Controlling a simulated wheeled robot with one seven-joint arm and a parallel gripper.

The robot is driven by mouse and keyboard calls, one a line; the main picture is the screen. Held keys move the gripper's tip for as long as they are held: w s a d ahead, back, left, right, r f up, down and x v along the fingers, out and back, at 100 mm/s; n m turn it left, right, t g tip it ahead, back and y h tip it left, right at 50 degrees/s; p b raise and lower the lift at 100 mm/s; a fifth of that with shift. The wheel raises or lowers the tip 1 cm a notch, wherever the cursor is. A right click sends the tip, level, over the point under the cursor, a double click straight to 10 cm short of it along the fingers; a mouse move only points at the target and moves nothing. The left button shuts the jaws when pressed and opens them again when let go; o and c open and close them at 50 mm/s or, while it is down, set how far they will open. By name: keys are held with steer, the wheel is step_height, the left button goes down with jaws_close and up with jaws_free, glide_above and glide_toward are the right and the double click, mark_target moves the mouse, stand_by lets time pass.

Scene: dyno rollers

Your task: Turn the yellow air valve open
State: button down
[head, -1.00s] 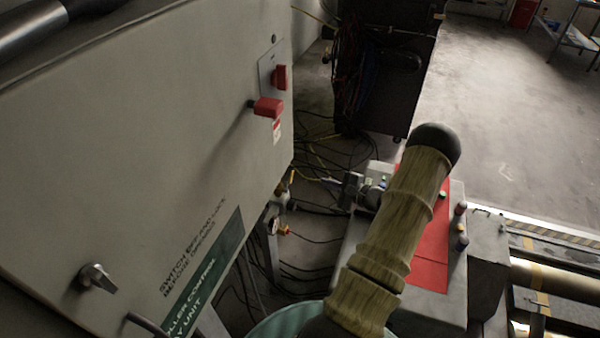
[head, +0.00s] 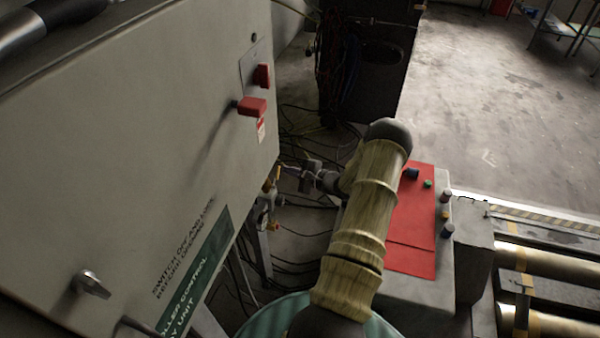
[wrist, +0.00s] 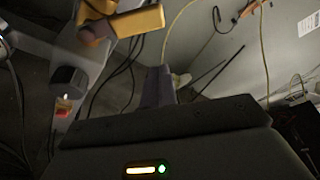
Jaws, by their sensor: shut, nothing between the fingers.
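The yellow air valve (head: 277,174) shows small in the head view, on pipework beside the lower right edge of the grey cabinet. In the wrist view its yellow handle (wrist: 137,20) is large at the top, left of centre. My gripper (head: 287,166) is just right of the valve in the head view, pointing left towards it. In the wrist view my gripper (wrist: 157,75) is shut and empty, with its fingertips just below and right of the handle. I cannot tell whether they touch it.
The grey cabinet (head: 130,130) with red switches (head: 252,106) fills the left. A control box with a red panel (head: 412,225) stands beneath my arm. Loose cables (head: 300,130) hang and lie behind the valve. Rollers (head: 545,262) lie at the lower right. Open floor (head: 490,120) lies beyond.

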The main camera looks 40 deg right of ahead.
steer(key=s+a+r, duration=0.1)
steer(key=a+r+p, duration=0.1)
steer(key=shift+s+a+r+p, duration=0.2)
steer(key=shift+s+a+p, duration=0.1)
steer(key=shift+s+a, duration=0.05)
